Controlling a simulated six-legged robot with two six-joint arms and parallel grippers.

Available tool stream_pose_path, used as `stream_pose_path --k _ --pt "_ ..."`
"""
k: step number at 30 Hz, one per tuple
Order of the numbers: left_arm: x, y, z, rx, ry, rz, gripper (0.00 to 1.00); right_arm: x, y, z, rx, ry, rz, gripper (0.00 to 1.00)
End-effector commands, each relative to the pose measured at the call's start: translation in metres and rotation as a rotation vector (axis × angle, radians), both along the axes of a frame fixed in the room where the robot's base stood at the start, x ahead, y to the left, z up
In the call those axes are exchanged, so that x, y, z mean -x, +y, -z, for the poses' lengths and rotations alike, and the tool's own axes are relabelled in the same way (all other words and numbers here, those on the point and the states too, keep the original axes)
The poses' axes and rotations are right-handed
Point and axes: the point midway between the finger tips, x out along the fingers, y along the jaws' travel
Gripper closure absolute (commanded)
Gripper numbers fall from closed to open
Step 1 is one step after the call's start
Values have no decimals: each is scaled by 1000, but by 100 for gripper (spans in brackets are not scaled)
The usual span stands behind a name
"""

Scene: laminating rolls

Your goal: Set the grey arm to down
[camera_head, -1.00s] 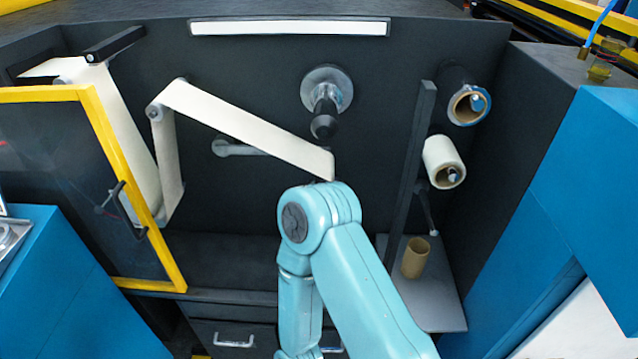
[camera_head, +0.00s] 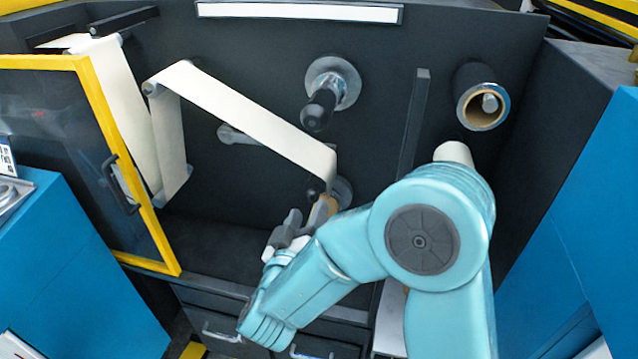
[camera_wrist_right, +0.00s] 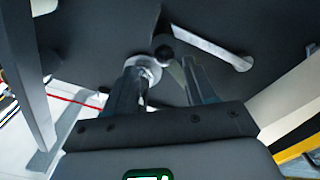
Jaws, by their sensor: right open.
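The grey arm (camera_head: 245,139) is a short bar on the dark panel in the head view. It points roughly sideways from its rounded left end, and the white web hides its right part. A light grey bar (camera_wrist_right: 208,46), which looks like this arm, shows beyond the fingers in the right wrist view. My right gripper (camera_head: 288,226) is below and to the right of the grey arm in the head view, apart from it in the picture. Its two fingers are spread in the right wrist view (camera_wrist_right: 160,78); I see no hold on the grey arm. My left gripper is out of view.
The white web (camera_head: 240,115) runs diagonally just above my right gripper. A brown core (camera_head: 325,208) is close beside its fingers. A black-handled spindle (camera_head: 320,108) and a roll (camera_head: 483,105) stick out of the panel. A yellow-framed door (camera_head: 110,150) stands at left.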

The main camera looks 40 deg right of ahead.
Motion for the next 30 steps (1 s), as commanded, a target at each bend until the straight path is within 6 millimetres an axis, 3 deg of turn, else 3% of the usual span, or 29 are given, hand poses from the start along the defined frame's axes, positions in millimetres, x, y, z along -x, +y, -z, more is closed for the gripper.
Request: stream_pose_path --k 6,12,25,26,30 --pt "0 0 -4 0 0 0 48 -37 -39 0 0 0 4 45" --pt "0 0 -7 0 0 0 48 -60 -64 0 -1 1 1 45" --pt "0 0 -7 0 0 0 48 -68 -78 1 0 0 -2 45" --pt "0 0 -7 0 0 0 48 -67 -78 1 0 0 -2 48" --pt "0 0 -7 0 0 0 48 -67 -78 1 0 1 -3 94"
